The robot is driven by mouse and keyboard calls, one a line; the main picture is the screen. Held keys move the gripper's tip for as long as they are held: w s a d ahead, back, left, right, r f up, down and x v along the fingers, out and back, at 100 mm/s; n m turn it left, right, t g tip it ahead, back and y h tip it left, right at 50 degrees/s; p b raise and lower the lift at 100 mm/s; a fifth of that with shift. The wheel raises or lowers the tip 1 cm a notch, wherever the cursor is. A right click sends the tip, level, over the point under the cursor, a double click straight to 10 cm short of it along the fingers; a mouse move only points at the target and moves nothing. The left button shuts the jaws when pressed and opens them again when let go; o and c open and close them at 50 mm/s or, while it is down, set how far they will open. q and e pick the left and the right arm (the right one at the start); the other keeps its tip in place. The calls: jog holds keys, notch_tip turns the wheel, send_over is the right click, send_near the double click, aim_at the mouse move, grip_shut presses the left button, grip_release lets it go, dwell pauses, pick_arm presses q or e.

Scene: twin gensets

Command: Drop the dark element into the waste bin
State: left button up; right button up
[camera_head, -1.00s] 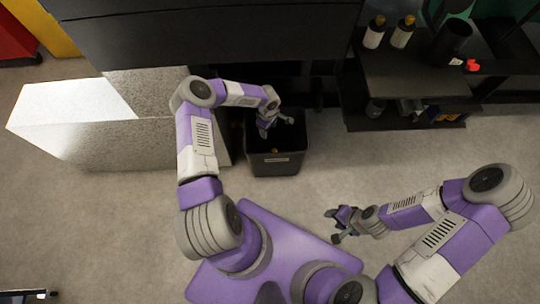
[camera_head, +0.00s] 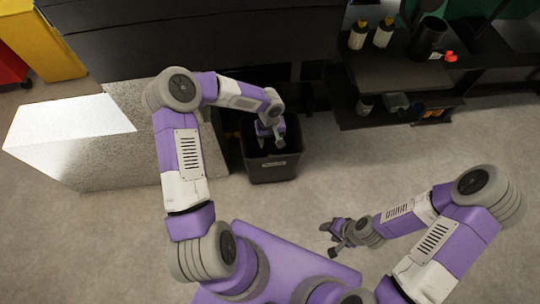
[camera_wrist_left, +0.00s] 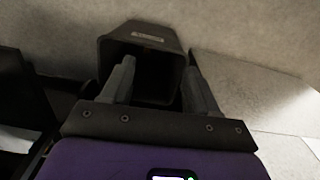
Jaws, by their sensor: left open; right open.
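The waste bin (camera_head: 270,172) is a dark, open-topped box with a small light label, standing on the floor in front of the dark bench. My left gripper (camera_head: 270,140) is over the bin's mouth, open. In the left wrist view the bin (camera_wrist_left: 145,38) lies beyond the two spread fingers (camera_wrist_left: 158,80), with nothing held between them. I cannot make out the dark element in any view; the bin's inside is too dark to tell. My right gripper (camera_head: 334,236) is open and empty, low over the floor at the right.
A pale speckled block (camera_head: 70,135) stands left of the bin. A dark shelf unit (camera_head: 395,80) with bottles (camera_head: 383,32) stands at the back right. A yellow cabinet (camera_head: 42,40) is at the far left. The floor (camera_head: 350,150) right of the bin is clear.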

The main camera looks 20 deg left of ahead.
pick_arm(q)
jog(key=shift+s+d+r+m, duration=0.25)
jog(key=shift+r+m, duration=0.1)
jog(key=shift+r, duration=0.2)
jog(key=shift+s+d+r+m, duration=0.2)
jog(key=shift+s+r+m, duration=0.15)
jog(key=shift+r, duration=0.25)
jog(key=shift+s+d+r+m, duration=0.25)
jog(key=shift+r+m, duration=0.15)
jog(key=shift+r, duration=0.15)
jog(key=s+d+f+m+g+h+p, duration=0.15)
jog(key=s+d+f+h, duration=0.4)
jog(key=s+d, duration=0.7)
jog(key=s+a+f+t+y+p, duration=0.1)
jog(key=s+a+f+t, duration=0.1)
jog(key=s, duration=0.3)
jog(key=shift+s+f+p, duration=0.4)
jog(key=shift+f, duration=0.4)
